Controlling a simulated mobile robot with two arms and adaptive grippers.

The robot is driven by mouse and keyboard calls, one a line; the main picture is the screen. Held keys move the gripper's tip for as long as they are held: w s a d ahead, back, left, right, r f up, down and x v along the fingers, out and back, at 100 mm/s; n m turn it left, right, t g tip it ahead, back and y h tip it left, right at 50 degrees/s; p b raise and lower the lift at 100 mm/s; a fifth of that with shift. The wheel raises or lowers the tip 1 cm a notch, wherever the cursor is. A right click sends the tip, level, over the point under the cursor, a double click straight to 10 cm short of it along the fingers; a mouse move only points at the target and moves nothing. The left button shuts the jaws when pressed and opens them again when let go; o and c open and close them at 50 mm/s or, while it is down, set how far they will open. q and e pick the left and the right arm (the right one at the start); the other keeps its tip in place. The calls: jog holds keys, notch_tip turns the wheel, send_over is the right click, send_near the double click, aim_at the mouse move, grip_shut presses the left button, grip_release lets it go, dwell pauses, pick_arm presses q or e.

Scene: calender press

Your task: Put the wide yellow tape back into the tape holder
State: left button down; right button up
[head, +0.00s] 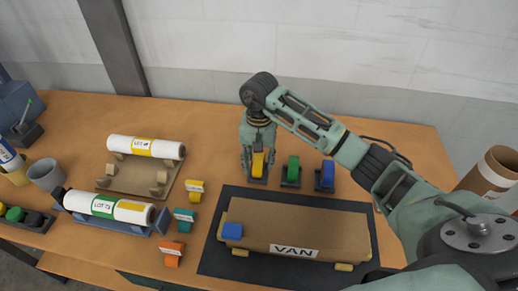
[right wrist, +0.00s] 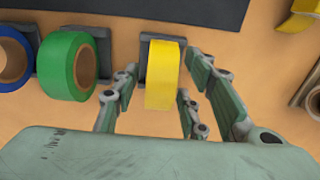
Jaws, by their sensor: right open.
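The wide yellow tape (right wrist: 164,75) stands on edge at a small dark holder (right wrist: 148,42). It sits at the left end of a row of tapes in the head view (head: 258,164). My right gripper (head: 258,160) is above the tape, coming down from over it. In the right wrist view its open fingers (right wrist: 158,95) are on both sides of the tape, with gaps visible. The tape's lower part is hidden, so I cannot tell how deep it sits in the holder. My left gripper is not in view.
A green tape (head: 292,170) and a blue tape (head: 326,175) stand beside it in dark holders. A cardboard box (head: 300,226) marked VAN lies on a dark mat (head: 215,262) in front. White rolls (head: 122,144) rest on cradles at left. The tabletop behind is clear.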

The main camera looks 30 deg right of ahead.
notch_tip(320, 180, up, 11)
jog(key=b, duration=0.2)
jog(key=shift+b, duration=0.4)
jog(key=shift+r, duration=0.55)
jog(key=shift+f, duration=0.15)
